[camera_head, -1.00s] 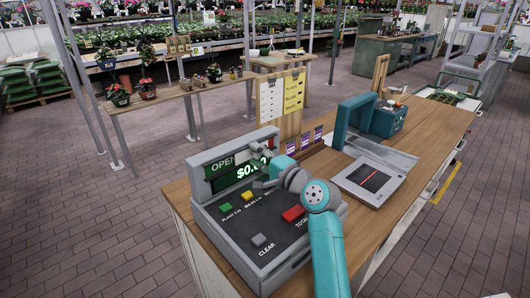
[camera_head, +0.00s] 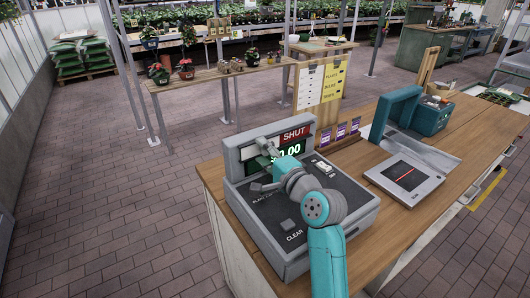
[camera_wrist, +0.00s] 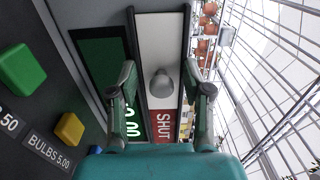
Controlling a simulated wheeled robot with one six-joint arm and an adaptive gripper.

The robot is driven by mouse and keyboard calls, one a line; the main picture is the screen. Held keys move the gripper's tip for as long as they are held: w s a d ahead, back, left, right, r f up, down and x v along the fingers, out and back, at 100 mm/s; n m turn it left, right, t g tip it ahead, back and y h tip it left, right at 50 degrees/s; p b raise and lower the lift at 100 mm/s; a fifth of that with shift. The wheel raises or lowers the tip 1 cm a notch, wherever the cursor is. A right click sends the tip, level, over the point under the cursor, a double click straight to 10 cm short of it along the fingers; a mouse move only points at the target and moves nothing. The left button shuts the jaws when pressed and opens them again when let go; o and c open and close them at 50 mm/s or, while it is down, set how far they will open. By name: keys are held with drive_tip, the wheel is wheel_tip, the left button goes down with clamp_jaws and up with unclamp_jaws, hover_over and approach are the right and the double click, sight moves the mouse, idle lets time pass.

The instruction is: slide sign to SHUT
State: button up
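The sign on top of the grey cash register (camera_head: 300,249) shows a red SHUT panel (camera_head: 295,134) at its right end. In the wrist view the red SHUT panel (camera_wrist: 165,128) lies below a plain white cover (camera_wrist: 160,38) with a round grey knob (camera_wrist: 163,84). My gripper (camera_head: 262,160) is at the register's display, left of the SHUT panel. In the wrist view the gripper (camera_wrist: 164,72) is open, with one finger on each side of the knob and a gap on both sides. My gripper hides part of the green price display (camera_head: 290,150) in the head view.
Register buttons, including a green one (camera_wrist: 22,70) and a yellow one (camera_wrist: 69,128), lie left in the wrist view. A scanner (camera_head: 405,178) and a teal box (camera_head: 432,115) stand on the wooden counter to the right. Purple packets (camera_head: 340,133) stand behind the register.

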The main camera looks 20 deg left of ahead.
drive_tip(key=v, duration=1.2)
idle(0.3)
